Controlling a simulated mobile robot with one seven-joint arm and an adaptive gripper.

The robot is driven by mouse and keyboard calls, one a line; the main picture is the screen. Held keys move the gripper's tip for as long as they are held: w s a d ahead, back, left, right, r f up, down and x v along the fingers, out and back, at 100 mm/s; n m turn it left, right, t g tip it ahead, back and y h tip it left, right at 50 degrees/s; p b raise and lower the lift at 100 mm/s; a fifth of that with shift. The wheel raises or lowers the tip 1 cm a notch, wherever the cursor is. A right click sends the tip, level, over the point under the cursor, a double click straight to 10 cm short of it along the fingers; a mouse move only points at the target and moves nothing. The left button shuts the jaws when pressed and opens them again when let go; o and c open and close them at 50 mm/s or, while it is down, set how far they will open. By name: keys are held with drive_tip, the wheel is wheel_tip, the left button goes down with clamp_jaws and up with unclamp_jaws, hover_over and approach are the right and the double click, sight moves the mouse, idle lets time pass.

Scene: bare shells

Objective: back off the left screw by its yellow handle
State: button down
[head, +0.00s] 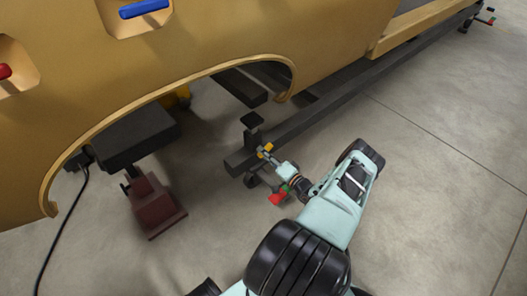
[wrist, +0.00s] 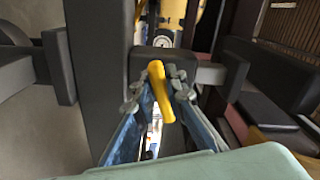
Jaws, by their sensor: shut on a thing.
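The yellow handle (head: 265,151) sits on a dark stand with a flat top pad (head: 252,119), by the near end of a long dark beam (head: 330,118). My gripper (head: 272,160) reaches it from the lower right. In the wrist view the yellow handle (wrist: 160,92) is a short bar, slightly tilted. The fingers of my gripper (wrist: 157,88) are closed around it, one on each side. The screw itself is mostly hidden behind the handle and the stand.
A red handle (head: 278,198) is close beside my wrist, low down. A tan body shell (head: 200,45) with a wheel arch overhangs at upper left. A dark red block (head: 153,205) and a black cable (head: 62,228) lie left. Bare floor (head: 430,150) is clear at right.

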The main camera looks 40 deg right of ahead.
drive_tip(key=n, duration=0.2)
drive_tip(key=n+p, duration=0.1)
drive_tip(key=shift+s+d+f+n, duration=0.1)
drive_tip(key=shift+d+n, duration=0.05)
drive_tip(key=shift+n, duration=0.25)
drive_tip(key=n+p, duration=0.1)
drive_tip(key=n, duration=0.2)
drive_tip(key=shift+d+f+n, duration=0.1)
drive_tip(key=shift+d+n, duration=0.05)
drive_tip(key=shift+n, duration=0.15)
drive_tip(key=n+p, duration=0.2)
drive_tip(key=n, duration=0.3)
drive_tip(key=shift+d+f+p, duration=0.1)
drive_tip(key=shift+p, duration=0.25)
drive_tip(key=shift+d+n+p, duration=0.15)
drive_tip(key=shift+n+p, duration=0.35)
drive_tip(key=shift+n, duration=0.3)
drive_tip(key=shift+d+n, duration=0.1)
drive_tip(key=shift+n, duration=0.2)
drive_tip(key=c, duration=2)
unclamp_jaws()
drive_tip(key=shift+o, duration=0.2)
